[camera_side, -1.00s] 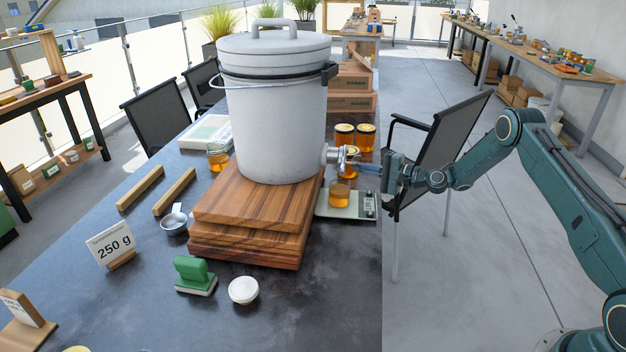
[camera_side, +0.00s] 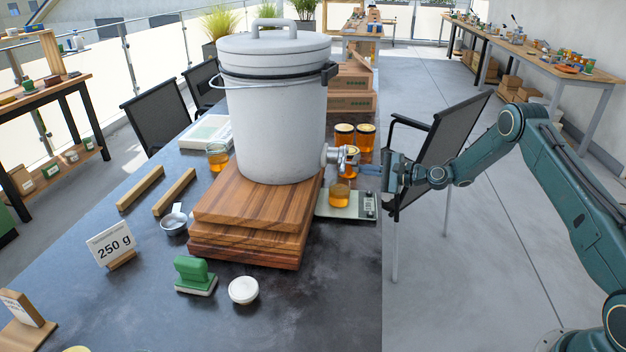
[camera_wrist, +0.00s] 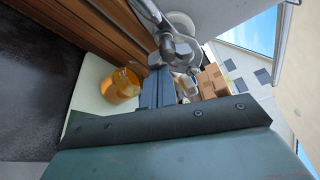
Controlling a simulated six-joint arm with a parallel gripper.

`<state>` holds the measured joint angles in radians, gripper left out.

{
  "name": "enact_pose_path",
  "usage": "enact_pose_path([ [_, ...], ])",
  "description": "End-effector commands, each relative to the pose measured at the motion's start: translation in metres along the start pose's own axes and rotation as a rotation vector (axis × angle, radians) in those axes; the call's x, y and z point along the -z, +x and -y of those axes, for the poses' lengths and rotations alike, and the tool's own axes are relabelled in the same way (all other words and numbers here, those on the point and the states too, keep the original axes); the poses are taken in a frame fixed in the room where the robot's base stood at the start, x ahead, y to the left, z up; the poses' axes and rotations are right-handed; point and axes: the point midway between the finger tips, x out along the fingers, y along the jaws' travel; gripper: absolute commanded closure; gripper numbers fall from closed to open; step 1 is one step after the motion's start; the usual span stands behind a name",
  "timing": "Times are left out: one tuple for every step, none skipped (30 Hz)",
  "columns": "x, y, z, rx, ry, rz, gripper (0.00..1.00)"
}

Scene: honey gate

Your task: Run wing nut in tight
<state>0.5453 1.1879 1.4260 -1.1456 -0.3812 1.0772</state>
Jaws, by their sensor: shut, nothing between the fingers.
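The honey gate (camera_side: 333,155) is a grey metal valve low on the right side of the white bucket (camera_side: 277,120). The wing nut is too small to pick out clearly at the gate. My gripper (camera_side: 366,168) is shut and empty, pointing left with its fingertips close to the gate. In the wrist view its fingers (camera_wrist: 158,88) are together, tips just below the gate's metal; I cannot tell whether they touch it.
An open honey jar (camera_side: 340,193) stands on a scale (camera_side: 346,210) below the gate. Lidded honey jars (camera_side: 365,137) stand behind it. The bucket rests on stacked wooden boards (camera_side: 250,225). A chair (camera_side: 440,150) stands right of the table, behind my arm.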

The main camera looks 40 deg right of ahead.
Motion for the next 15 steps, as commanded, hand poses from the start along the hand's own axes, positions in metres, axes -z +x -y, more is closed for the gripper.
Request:
enact_pose_path([
  [-0.0011, -0.0001, 0.0003, -0.010, 0.028, 0.001, 1.00],
  [-0.0015, -0.0002, 0.0001, -0.018, 0.047, 0.002, 1.00],
  [-0.0021, -0.0003, 0.0001, -0.027, 0.077, 0.002, 1.00],
  [-0.0024, -0.0005, -0.0001, -0.035, 0.101, 0.001, 1.00],
  [-0.0028, -0.0006, -0.0006, -0.045, 0.126, 0.001, 1.00],
  [-0.0031, -0.0008, -0.0010, -0.058, 0.162, 0.001, 1.00],
  [-0.0035, -0.0010, -0.0013, -0.067, 0.189, 0.001, 1.00],
  [-0.0040, -0.0011, -0.0017, -0.077, 0.216, 0.001, 1.00],
  [-0.0046, -0.0013, -0.0016, -0.089, 0.253, 0.001, 1.00],
  [-0.0052, -0.0015, -0.0018, -0.099, 0.279, 0.002, 1.00],
  [-0.0057, -0.0016, -0.0018, -0.108, 0.306, 0.002, 1.00],
  [-0.0062, -0.0018, -0.0018, -0.120, 0.341, 0.001, 1.00],
  [-0.0067, -0.0020, -0.0021, -0.130, 0.368, 0.002, 1.00],
  [-0.0071, -0.0022, -0.0022, -0.139, 0.395, 0.001, 1.00],
  [-0.0077, -0.0024, -0.0026, -0.152, 0.430, 0.001, 1.00],
])
